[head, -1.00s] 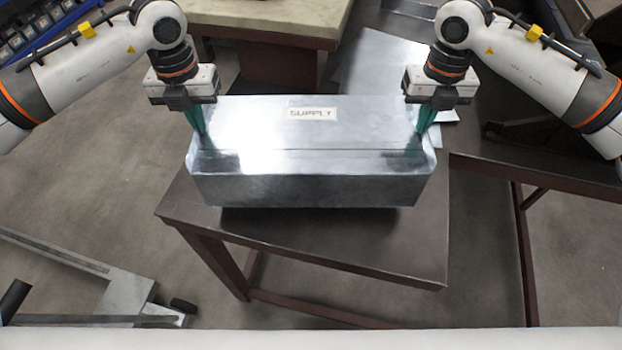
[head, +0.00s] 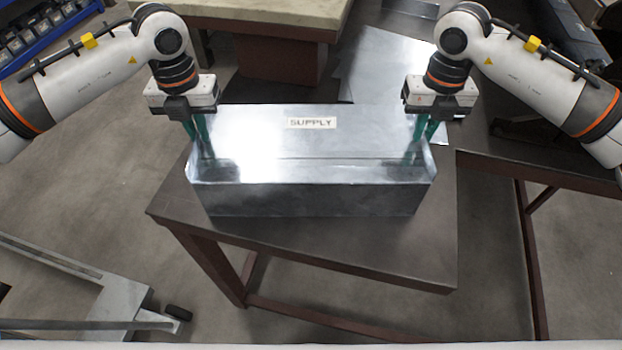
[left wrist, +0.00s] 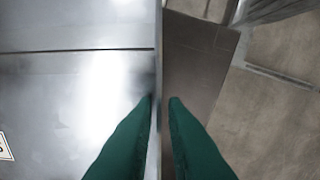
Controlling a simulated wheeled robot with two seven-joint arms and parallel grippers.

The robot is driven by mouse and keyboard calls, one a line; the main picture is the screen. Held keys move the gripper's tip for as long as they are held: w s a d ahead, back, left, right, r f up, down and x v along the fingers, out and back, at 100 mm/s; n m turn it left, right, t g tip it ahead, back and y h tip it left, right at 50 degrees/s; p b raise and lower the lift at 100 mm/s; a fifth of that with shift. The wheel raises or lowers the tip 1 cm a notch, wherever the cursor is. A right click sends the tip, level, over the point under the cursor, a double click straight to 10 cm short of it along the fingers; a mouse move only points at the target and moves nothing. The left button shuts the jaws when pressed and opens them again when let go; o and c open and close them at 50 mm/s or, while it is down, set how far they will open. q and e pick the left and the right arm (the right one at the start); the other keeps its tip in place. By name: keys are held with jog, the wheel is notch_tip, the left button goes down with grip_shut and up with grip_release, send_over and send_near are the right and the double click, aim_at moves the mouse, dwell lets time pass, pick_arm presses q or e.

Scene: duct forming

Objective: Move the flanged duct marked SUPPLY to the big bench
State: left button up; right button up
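The duct marked SUPPLY (head: 310,145) is a long shiny sheet-metal box. It rests, as far as I can see, on a dark steel-topped table (head: 400,250), its label facing up. My left gripper (head: 203,148) is at its left end and my right gripper (head: 421,150) at its right end, both pointing down. In the left wrist view the green fingers stand apart, one on each side of the duct's thin end edge (left wrist: 158,60), with gaps beside it. The right fingers also look spread; their tips are partly hard to see. Which table is the big bench is not marked.
A second dark bench (head: 490,150) adjoins at the right with flat sheet metal (head: 385,75) on it. A beige-topped bench (head: 270,12) stands behind. Blue bin shelving (head: 40,40) is at the far left. A grey metal frame (head: 110,295) lies low at the front left.

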pick_arm(q)
jog(key=shift+o, duration=0.8)
pick_arm(e)
jog(key=shift+o, duration=0.8)
jog(key=shift+r, duration=0.1)
pick_arm(q)
jog(key=shift+r, duration=0.1)
pick_arm(e)
jog(key=shift+r, duration=0.1)
pick_arm(q)
notch_tip(320, 180, up, 12)
pick_arm(e)
notch_tip(320, 180, up, 12)
pick_arm(q)
jog(key=shift+s, duration=0.1)
pick_arm(e)
jog(key=shift+f, duration=0.2)
